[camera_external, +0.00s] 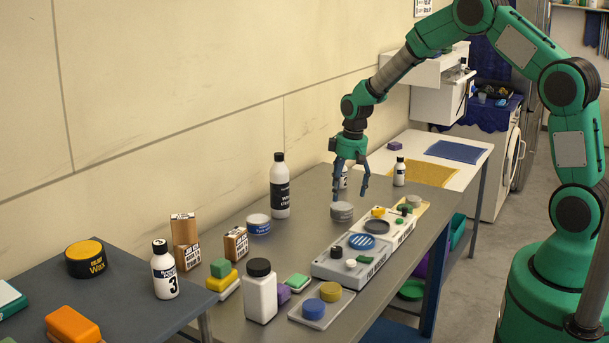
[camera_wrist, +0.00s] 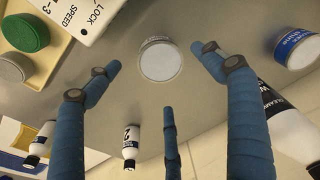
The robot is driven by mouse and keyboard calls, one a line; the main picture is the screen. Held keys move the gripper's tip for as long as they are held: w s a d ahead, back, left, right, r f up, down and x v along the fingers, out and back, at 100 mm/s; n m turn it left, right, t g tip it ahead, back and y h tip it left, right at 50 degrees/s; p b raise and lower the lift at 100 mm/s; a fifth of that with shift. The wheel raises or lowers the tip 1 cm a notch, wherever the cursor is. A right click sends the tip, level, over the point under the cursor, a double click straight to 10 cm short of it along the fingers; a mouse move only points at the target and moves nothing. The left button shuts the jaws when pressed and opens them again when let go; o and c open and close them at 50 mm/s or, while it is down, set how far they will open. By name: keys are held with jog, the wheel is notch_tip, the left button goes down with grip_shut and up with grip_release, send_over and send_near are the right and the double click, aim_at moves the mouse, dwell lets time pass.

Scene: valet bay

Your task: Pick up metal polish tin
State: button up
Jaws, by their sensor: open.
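A low round grey tin (camera_external: 342,212), which looks like the metal polish tin, stands on the grey table near the wall side of the white machine. In the wrist view its pale round lid (camera_wrist: 160,61) lies between my fingertips. My gripper (camera_external: 350,190) is open and points down just above the tin. In the wrist view my gripper's three blue fingers (camera_wrist: 160,72) are spread around the tin, with no clear contact. The label is too small to read.
A blue-and-white tin (camera_external: 258,225) and a tall white bottle (camera_external: 280,188) stand to the left. A small white bottle (camera_wrist: 130,146) is close behind my fingers. The white machine (camera_external: 365,250) with discs and pads lies in front of the tin.

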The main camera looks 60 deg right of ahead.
aim_at(342, 205)
jog(key=shift+f, duration=0.7)
jog(key=shift+f, duration=0.1)
jog(key=shift+w+a+f+b, duration=0.1)
jog(key=shift+w+f+b, duration=0.1)
jog(key=shift+f, duration=1.05)
jog(key=shift+w+f+b, duration=0.2)
jog(key=shift+f, duration=1.05)
jog(key=c, duration=1.4)
jog(key=shift+c, duration=0.2)
jog(key=shift+r+p, duration=0.6)
jog(key=shift+r, duration=4.45)
